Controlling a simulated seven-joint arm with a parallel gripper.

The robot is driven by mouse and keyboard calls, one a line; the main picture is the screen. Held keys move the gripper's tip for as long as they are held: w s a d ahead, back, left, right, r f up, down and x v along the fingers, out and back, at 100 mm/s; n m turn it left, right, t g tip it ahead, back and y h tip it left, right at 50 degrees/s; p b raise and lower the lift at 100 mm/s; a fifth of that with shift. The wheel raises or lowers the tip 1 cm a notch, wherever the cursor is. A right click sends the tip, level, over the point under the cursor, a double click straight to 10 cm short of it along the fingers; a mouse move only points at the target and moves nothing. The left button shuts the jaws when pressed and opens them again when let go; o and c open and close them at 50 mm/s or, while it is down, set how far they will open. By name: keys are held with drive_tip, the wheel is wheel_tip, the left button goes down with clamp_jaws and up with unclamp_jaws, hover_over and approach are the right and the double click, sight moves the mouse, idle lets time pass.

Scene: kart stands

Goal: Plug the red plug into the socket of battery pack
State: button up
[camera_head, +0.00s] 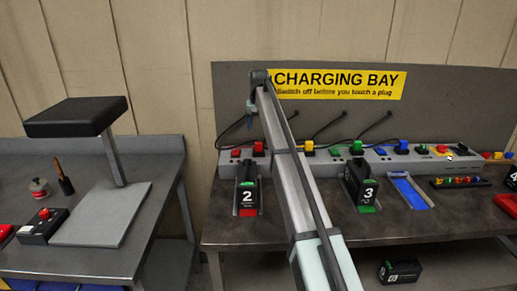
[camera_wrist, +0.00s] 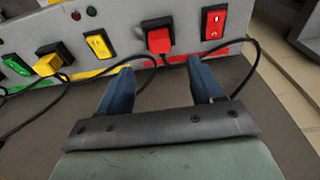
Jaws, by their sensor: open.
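My gripper (camera_wrist: 159,64) is open and empty, its two blue fingers apart. The red plug (camera_wrist: 158,38) sits on the charging strip just past the fingertips, roughly in line with the gap between them, and is not held. A black cable runs near it. In the head view, my gripper (camera_head: 250,121) hangs above the strip's left end, above the red plug (camera_head: 258,149). The black battery pack marked 2 (camera_head: 247,197) stands in front on the bench, with green on its top. A second pack marked 3 (camera_head: 362,186) stands further right. Their sockets are too small to make out.
The charging strip (camera_head: 336,155) carries a red switch (camera_wrist: 212,22), a yellow switch (camera_wrist: 98,44), a yellow plug (camera_wrist: 48,62) and loose cables. A blue bay (camera_head: 408,192) is empty. A small rack (camera_head: 457,182) lies right. Another pack (camera_head: 400,270) is below the bench.

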sight(258, 143)
drive_tip(key=f, duration=0.6)
drive_tip(key=w+f, duration=0.1)
drive_tip(key=f, duration=0.2)
drive_tip(key=shift+w+f, duration=0.1)
drive_tip(key=c, duration=1.1)
